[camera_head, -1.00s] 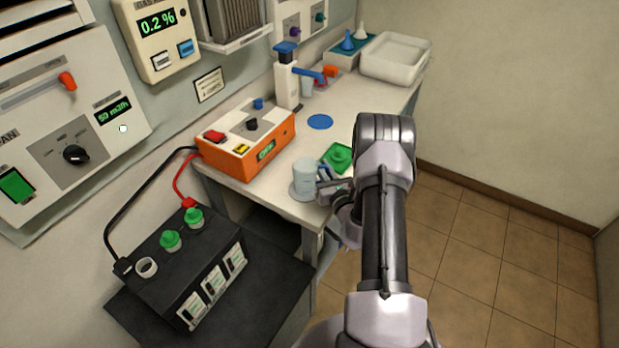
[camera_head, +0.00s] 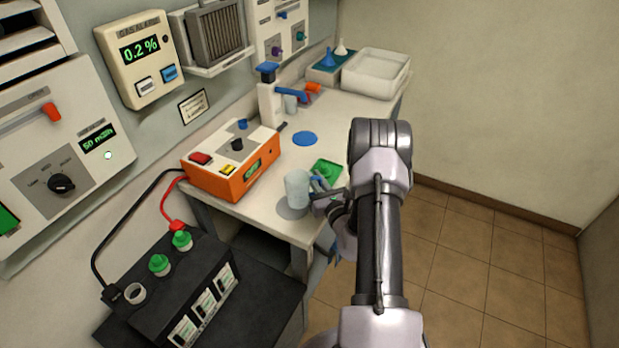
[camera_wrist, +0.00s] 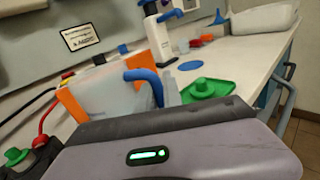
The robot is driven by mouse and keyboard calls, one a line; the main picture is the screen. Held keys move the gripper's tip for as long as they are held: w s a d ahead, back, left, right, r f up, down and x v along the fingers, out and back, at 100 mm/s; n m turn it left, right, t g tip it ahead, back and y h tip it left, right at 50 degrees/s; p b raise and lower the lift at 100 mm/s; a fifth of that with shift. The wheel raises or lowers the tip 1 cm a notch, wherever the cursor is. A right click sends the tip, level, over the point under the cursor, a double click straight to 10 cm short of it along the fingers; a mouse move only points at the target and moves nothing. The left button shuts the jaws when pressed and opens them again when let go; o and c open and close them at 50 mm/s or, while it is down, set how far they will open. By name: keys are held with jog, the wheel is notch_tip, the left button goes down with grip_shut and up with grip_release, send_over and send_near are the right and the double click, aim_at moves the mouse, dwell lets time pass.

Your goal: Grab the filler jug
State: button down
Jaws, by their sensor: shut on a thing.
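The filler jug (camera_head: 297,188) is a pale translucent cup with a blue handle. It is upright over a grey round disc (camera_head: 284,211) near the bench's front edge. A small gap under it cannot be made out for sure. My gripper (camera_head: 320,194) reaches in from the right and is shut on the jug's handle side. In the wrist view the jug (camera_wrist: 108,92) and its blue handle (camera_wrist: 146,78) stand just beyond my gripper's body, which hides the jaws and the jug's lower part.
An orange-sided charger (camera_head: 232,160) stands left of the jug. A green tray with a cap (camera_head: 325,172) lies close behind it. A dispenser with a blue top (camera_head: 268,100) and a white basin (camera_head: 377,74) are farther back. A black battery (camera_head: 175,285) is at front left.

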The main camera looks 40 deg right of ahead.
jog(key=s+d, duration=0.2)
jog(key=s, duration=0.4)
jog(key=s+d+r+p, duration=0.1)
jog(key=s+d, duration=0.1)
jog(key=s, duration=0.5)
jog(key=shift+d+r, duration=0.2)
jog(key=shift+d, duration=0.1)
dwell(0.9)
